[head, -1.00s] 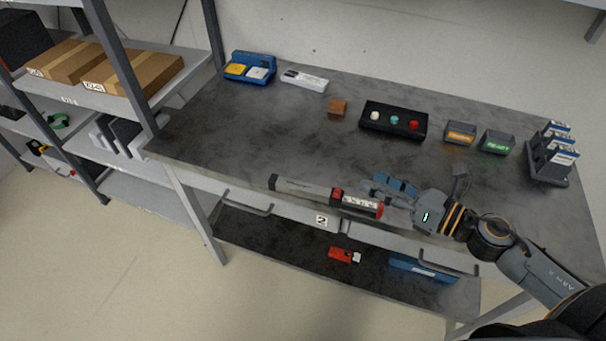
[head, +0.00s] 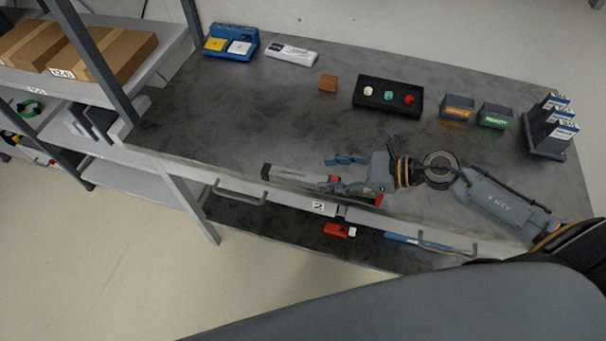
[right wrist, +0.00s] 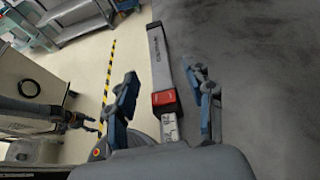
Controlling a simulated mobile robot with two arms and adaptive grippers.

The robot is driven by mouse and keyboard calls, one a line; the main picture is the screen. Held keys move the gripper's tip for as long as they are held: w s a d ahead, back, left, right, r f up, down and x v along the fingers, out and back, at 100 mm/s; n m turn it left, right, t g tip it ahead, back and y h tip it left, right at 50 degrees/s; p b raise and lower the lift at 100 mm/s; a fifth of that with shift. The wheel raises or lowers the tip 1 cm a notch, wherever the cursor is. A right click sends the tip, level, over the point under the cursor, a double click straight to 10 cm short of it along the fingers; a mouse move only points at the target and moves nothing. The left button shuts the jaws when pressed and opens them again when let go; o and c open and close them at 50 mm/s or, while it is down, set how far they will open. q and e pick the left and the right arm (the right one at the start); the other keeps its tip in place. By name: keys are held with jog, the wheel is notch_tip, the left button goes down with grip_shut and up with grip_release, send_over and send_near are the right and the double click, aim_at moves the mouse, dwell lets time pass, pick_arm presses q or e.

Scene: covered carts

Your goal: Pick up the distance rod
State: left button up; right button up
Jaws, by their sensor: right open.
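The distance rod (head: 290,175) is a long grey bar with a red band and a labelled end section. It lies along the front edge of the grey tabletop. In the head view my right gripper (head: 338,173) is over its right part and hides much of it. In the right wrist view the rod (right wrist: 160,55) runs between the two spread fingers of the right gripper (right wrist: 165,85), with room on both sides, more on the left. An arm that looks like my left one shows small at the left of that view; its gripper (right wrist: 88,124) is too small to read.
The tabletop (head: 230,120) is clear behind the rod. Further back are a blue tray (head: 231,43), a white device (head: 292,54), a brown block (head: 328,83), a black button box (head: 388,96), two labelled bins (head: 457,107) and a rack (head: 549,130). Drawer handles (head: 240,193) jut out in front.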

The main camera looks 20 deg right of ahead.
aim_at(303, 176)
jog(key=shift+w+a+f, duration=0.1)
jog(key=shift+w+a, duration=0.1)
jog(key=shift+a, duration=0.25)
jog(key=shift+w+a+f+p, duration=0.1)
jog(key=shift+w+a+p, duration=0.05)
jog(key=shift+a+p, duration=0.15)
jog(key=p+x, duration=0.2)
jog(key=x, duration=0.1)
jog(key=shift+a+f, duration=0.1)
jog(key=shift+f, duration=0.05)
jog(key=shift+w+a+f, duration=0.25)
jog(key=shift+a+f, duration=0.15)
jog(key=shift+a, duration=0.1)
pick_arm(q)
jog(key=r, duration=0.1)
jog(key=w+r, duration=0.1)
jog(key=r, duration=0.1)
pick_arm(e)
grip_shut()
